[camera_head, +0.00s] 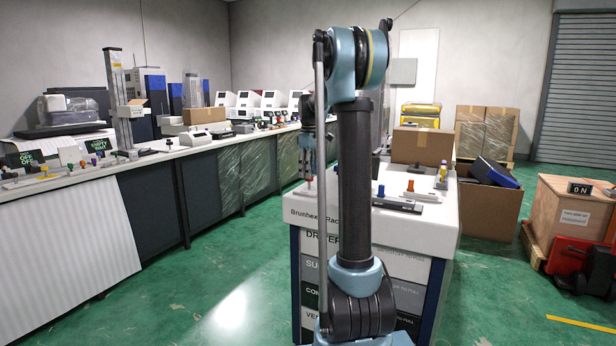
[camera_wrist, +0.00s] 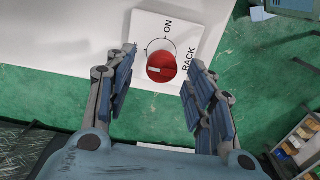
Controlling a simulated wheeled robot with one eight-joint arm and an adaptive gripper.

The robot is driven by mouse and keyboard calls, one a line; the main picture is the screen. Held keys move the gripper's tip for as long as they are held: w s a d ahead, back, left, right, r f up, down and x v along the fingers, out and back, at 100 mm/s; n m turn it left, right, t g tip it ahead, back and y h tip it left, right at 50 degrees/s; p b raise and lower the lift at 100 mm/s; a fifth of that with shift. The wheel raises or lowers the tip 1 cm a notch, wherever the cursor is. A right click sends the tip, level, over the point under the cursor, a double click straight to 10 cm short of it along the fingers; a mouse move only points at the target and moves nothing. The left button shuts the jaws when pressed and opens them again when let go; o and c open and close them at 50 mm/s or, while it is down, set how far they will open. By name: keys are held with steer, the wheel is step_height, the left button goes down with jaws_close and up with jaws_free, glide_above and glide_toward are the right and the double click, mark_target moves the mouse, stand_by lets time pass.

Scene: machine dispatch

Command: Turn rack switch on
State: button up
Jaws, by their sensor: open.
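In the wrist view, the rack switch (camera_wrist: 161,67) is a round red knob on a white plate (camera_wrist: 152,98) printed "ON" and "RACK". A pale mark on the knob lies toward its left side, away from the "ON" print. Another label at left is mostly hidden by a finger. My gripper (camera_wrist: 163,60) is open and empty, one finger on each side of the knob, with visible gaps. In the head view, my gripper (camera_head: 308,150) hangs over the near left corner of the white-topped rack cabinet (camera_head: 400,222), partly hidden by my arm.
The cabinet top also holds a cardboard box (camera_head: 422,146) and small coloured parts. A long workbench (camera_head: 75,195) with equipment runs along the left. At right, a small display (camera_head: 580,188) reading "ON" sits on a wooden crate (camera_head: 560,215). Green floor lies open between bench and cabinet.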

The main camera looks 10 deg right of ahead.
steer(key=shift+f, duration=0.75)
steer(key=shift+c, duration=0.3)
steer(key=c, duration=1)
